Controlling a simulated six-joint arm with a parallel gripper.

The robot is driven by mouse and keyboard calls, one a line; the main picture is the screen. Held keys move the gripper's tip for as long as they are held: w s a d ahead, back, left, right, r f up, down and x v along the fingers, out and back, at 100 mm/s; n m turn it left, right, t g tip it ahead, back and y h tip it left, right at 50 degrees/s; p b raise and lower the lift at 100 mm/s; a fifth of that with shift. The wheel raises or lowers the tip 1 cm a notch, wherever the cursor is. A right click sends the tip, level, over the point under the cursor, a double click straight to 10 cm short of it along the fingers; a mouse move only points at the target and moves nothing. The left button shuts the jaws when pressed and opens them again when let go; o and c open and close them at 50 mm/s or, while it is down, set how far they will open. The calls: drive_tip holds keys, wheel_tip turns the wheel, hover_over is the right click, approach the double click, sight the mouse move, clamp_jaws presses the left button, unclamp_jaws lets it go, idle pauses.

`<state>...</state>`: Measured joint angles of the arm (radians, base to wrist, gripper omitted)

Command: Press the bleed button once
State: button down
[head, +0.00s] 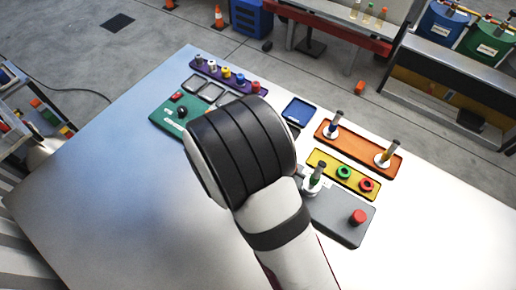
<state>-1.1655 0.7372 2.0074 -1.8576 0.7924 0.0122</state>
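No label reading "bleed" can be made out, so I cannot tell for sure which button it names. A red round button (358,217) stands on the right part of a grey panel (335,218) at the near right of the table. A green panel (163,115) at the left carries a dark round knob or button (182,112) and a small red part (177,96). My arm crosses the middle of the view and covers part of both panels. My gripper is hidden behind my arm, so its distance from any button does not show.
An orange tray (357,149) holds two upright dark-topped pieces. A yellow tray (328,167) holds a green ring and a red ring. A purple strip (214,72) carries several coloured knobs. A blue tray (300,109) lies behind my arm. The table's left side is clear.

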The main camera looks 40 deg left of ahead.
drive_tip(key=shift+f, duration=0.1)
idle(0.7)
drive_tip(key=shift+f, duration=0.35)
drive_tip(key=shift+f, duration=0.4)
idle(0.5)
drive_tip(key=shift+r, duration=0.85)
drive_tip(key=shift+r, duration=2.5)
